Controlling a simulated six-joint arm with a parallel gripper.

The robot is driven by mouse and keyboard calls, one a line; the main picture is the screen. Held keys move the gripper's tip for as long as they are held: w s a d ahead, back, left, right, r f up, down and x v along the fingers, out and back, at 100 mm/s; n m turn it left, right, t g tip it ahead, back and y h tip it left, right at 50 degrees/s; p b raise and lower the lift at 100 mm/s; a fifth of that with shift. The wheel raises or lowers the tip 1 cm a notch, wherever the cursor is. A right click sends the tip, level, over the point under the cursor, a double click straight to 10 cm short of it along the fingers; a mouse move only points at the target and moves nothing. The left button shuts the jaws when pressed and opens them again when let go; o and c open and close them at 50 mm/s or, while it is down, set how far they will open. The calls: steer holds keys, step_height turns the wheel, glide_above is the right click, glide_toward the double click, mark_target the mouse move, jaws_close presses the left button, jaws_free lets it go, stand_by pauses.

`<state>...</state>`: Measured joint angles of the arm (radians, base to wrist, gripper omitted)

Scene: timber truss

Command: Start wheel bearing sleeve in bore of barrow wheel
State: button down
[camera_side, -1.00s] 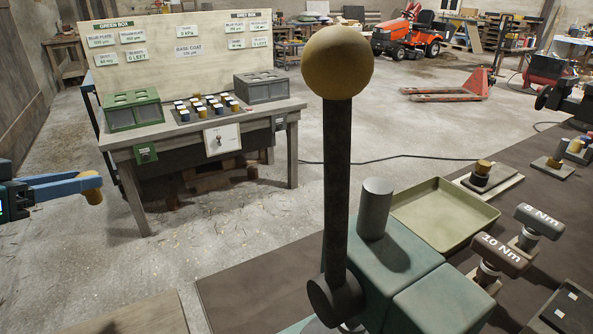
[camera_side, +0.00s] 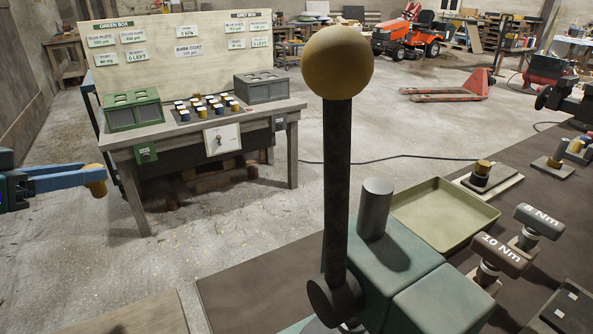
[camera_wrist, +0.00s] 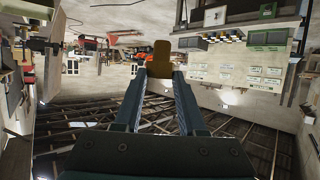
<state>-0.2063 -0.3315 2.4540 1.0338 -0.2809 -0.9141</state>
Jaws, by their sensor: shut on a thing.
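My gripper (camera_side: 90,181) is at the left edge in the side view, its blue fingers pointing right. It is shut on a brass-coloured sleeve (camera_side: 98,189) and holds it in the air, clear of any surface. In the wrist view the sleeve (camera_wrist: 160,60) sits between the fingertips of my gripper (camera_wrist: 160,76), and the room appears upside down. I cannot make out the barrow wheel or its bore in either view.
A lever with a yellow ball knob (camera_side: 338,62) stands in the foreground before an olive tray (camera_side: 470,222). A bench (camera_side: 142,137) with a green box (camera_side: 132,110), a grey box (camera_side: 262,87) and several small capped pieces stands behind. Open floor lies between gripper and bench.

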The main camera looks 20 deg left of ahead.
steer(key=w+d+r+m+g+h, duration=0.1)
steer(key=w+d+m+g+h, duration=0.3)
steer(key=d+m+h, duration=0.65)
steer(key=s+d+f+m+g+h, duration=0.2)
steer(key=s+d+f+m+g, duration=0.5)
steer(key=d+f+g, duration=0.2)
step_height(320, 180, down, 2)
steer(key=shift+d+f, duration=0.1)
steer(key=shift+d, duration=1.05)
steer(key=shift+s, duration=0.1)
steer(key=shift+d+f, duration=0.35)
steer(key=shift+d, duration=1.95)
steer(key=shift+d+f, duration=0.3)
steer(key=shift+d, duration=2)
steer(key=shift+d+f, duration=0.35)
steer(key=shift+d, duration=1.95)
